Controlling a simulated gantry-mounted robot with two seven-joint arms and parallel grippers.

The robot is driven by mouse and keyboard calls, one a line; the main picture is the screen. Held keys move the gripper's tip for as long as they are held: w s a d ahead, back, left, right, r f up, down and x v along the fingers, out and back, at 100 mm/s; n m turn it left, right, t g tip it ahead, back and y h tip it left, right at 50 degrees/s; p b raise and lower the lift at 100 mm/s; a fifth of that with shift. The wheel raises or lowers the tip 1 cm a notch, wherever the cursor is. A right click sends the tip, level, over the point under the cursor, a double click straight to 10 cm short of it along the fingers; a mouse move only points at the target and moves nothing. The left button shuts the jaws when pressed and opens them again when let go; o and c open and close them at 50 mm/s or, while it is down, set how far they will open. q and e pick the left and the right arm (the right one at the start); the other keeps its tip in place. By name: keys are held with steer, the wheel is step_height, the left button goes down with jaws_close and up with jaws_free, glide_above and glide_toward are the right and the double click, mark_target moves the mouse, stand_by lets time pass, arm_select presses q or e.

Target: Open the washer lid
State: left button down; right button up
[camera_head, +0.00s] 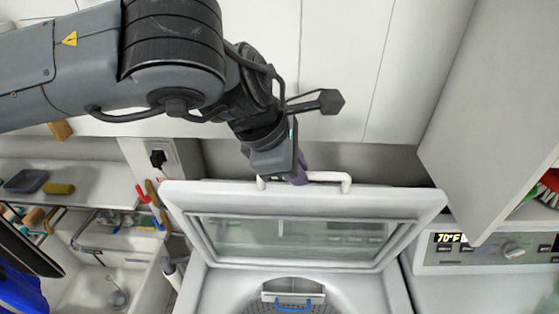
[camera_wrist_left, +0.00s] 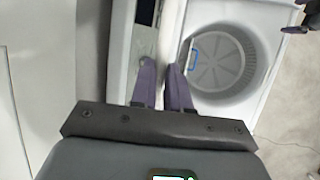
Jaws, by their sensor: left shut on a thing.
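The washer lid (camera_head: 417,200) stands raised, with its glass panel facing the camera in the head view. The white handle (camera_head: 330,177) runs along its upper edge. My left gripper (camera_head: 298,178) is at this handle, its purple fingers shut on it. In the left wrist view the two fingers (camera_wrist_left: 162,88) close on the white lid edge or handle. The washer drum (camera_wrist_left: 218,62) is exposed below the lid, with a blue part on its rim.
A panel with a 70°F display and knob (camera_head: 512,250) is at the right. White cabinets (camera_head: 345,60) hang above. A sink (camera_head: 105,285) and a shelf (camera_head: 85,182) with small items are at the left. An outlet with a plug (camera_head: 158,158) is behind.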

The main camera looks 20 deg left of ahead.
arm_select(q)
steer(key=c, duration=1.1)
jaws_free()
arm_select(e)
steer(key=shift+d+f, duration=0.1)
steer(key=shift+f, duration=0.05)
arm_select(q)
steer(key=b+v, duration=0.1)
steer(key=v, duration=1)
arm_select(e)
steer(key=shift+f, duration=0.6)
arm_select(q)
steer(key=shift+w+d, duration=0.1)
arm_select(e)
steer(key=shift+s, duration=0.1)
